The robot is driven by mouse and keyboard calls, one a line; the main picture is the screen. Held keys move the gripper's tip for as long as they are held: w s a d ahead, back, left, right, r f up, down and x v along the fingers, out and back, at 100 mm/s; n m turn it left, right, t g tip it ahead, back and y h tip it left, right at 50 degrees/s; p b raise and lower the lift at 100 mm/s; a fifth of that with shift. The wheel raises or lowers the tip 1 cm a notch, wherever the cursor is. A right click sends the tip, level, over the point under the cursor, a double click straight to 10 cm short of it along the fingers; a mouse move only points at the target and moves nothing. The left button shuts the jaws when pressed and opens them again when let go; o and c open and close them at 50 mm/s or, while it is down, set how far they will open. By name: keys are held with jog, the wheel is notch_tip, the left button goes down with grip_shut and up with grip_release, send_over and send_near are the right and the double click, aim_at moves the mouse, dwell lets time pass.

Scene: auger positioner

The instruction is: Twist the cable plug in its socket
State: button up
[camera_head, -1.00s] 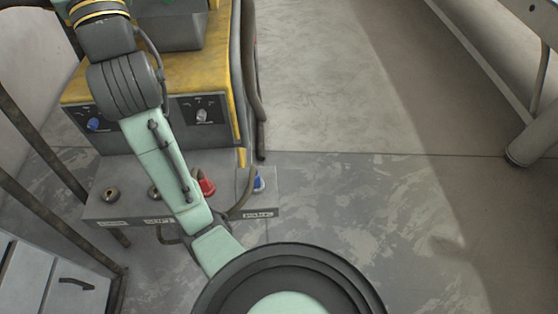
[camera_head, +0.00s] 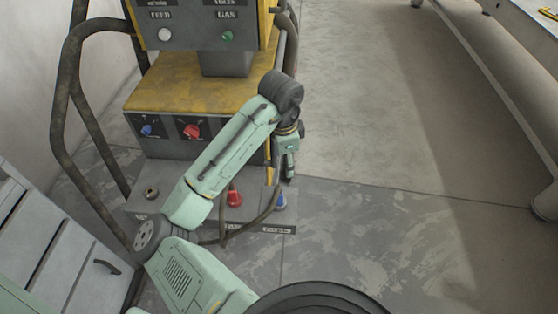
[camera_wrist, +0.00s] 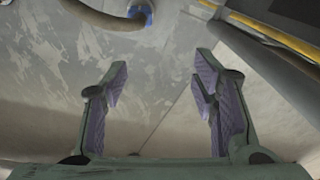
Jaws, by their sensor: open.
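Two plugs sit on the low grey ledge at the foot of the yellow-and-grey machine. In the wrist view, my gripper (camera_wrist: 158,78) is open and empty, with bare floor between the fingers. The blue plug (camera_wrist: 143,11) shows at the top edge there, partly cut off, with a thick cable beside it.
The grey ledge (camera_head: 140,203) also carries a brass-coloured socket (camera_head: 151,192). The machine (camera_head: 190,95) has knobs and a bent pipe rail (camera_head: 72,70) at left. A grey cabinet (camera_head: 50,250) stands at lower left.

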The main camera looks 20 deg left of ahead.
aim_at(279, 187)
jog(key=s, duration=0.1)
jog(key=s+a+f+g, duration=0.1)
jog(key=shift+s+f, duration=0.3)
jog(key=shift+s, duration=0.05)
jog(key=shift+s+f, duration=0.1)
jog(key=shift+f, duration=0.3)
notch_tip(279, 187, down, 10)
jog(key=shift+r, duration=0.1)
jog(key=shift+c, duration=0.5)
grip_shut()
